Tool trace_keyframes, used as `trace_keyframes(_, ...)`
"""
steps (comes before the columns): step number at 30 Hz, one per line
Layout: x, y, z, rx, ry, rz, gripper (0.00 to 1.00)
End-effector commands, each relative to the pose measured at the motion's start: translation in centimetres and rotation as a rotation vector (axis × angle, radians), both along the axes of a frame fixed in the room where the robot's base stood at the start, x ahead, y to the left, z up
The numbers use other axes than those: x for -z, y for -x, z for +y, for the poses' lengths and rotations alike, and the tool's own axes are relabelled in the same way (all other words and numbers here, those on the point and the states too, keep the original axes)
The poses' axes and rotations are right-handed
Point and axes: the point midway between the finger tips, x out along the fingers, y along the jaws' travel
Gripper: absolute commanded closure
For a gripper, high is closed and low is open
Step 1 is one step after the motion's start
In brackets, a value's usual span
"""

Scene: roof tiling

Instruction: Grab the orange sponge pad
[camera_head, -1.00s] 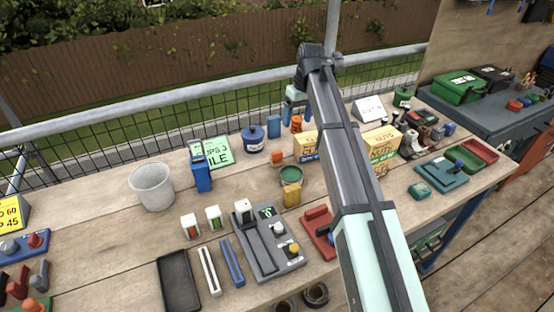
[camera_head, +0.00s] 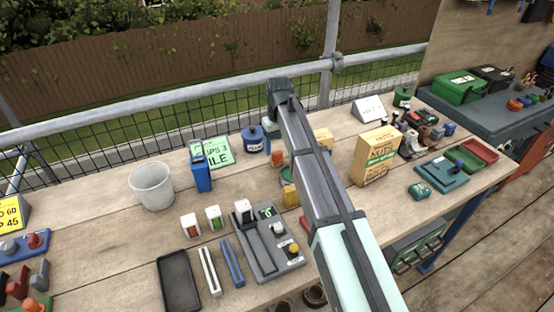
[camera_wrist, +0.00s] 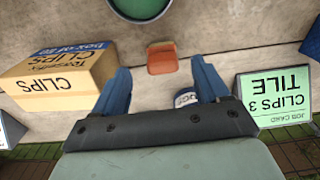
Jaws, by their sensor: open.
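The orange sponge pad (camera_wrist: 162,58) lies on the bench in the wrist view, just ahead of and between my gripper's blue fingertips. It looks like a small block with a raised back edge. In the head view its left part (camera_head: 277,158) shows beside my arm, which covers the rest. My gripper (camera_wrist: 160,66) is open with nothing between its fingers, and appears apart from the pad.
A round green-topped pot (camera_wrist: 145,6) stands close beyond the pad. A yellow clips box (camera_wrist: 60,75) is left of the fingers; a blue-and-white tin (camera_wrist: 186,97) is partly hidden by the right finger. A green job card (camera_wrist: 277,98) stands at right. Bare bench lies around the pad.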

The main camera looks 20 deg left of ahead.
Motion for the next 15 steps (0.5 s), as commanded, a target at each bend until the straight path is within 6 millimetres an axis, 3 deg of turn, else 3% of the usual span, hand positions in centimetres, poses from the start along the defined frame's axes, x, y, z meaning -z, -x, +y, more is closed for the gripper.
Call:
trace_keyframes(8,1.1,0.0,0.1,0.0,0.0,0.001,0.26)
trace_keyframes(15,3.9,-0.1,0.5,0.0,0.001,0.002,0.26)
